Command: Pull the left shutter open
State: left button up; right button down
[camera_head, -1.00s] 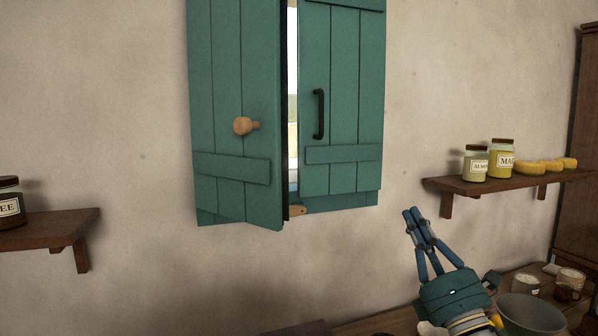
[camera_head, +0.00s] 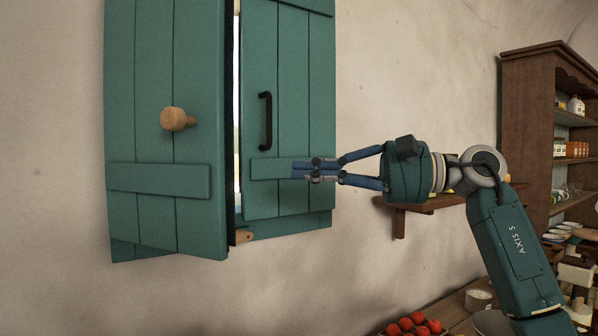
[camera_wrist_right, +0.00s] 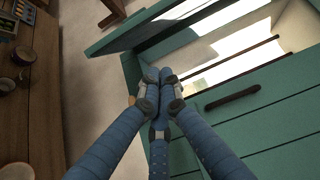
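The left shutter (camera_head: 195,70) is green planks with a round wooden knob (camera_head: 178,119). It stands ajar, its free edge swung out from the wall, with a bright gap beside it. The right shutter (camera_head: 292,50) has a black bar handle (camera_head: 265,120) and looks closed; the handle also shows in the right wrist view (camera_wrist_right: 233,97). My right gripper (camera_head: 298,170) is in front of the right shutter's lower part, right of the gap and below the handle. Its fingers are together with nothing seen between them; in the wrist view they converge (camera_wrist_right: 160,78). My left gripper is not in view.
A wooden latch piece (camera_head: 243,237) is at the bottom of the gap. A wall shelf (camera_head: 425,204) is behind my right gripper. A tall brown cupboard (camera_head: 530,90) stands at the right. Red round items (camera_head: 413,324) and a pale jar (camera_head: 479,299) are on the counter below.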

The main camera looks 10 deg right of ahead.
jog(key=a+p, duration=0.3)
jog(key=a, duration=0.6)
jog(key=shift+s+a, duration=0.2)
jog(key=shift+s, duration=0.2)
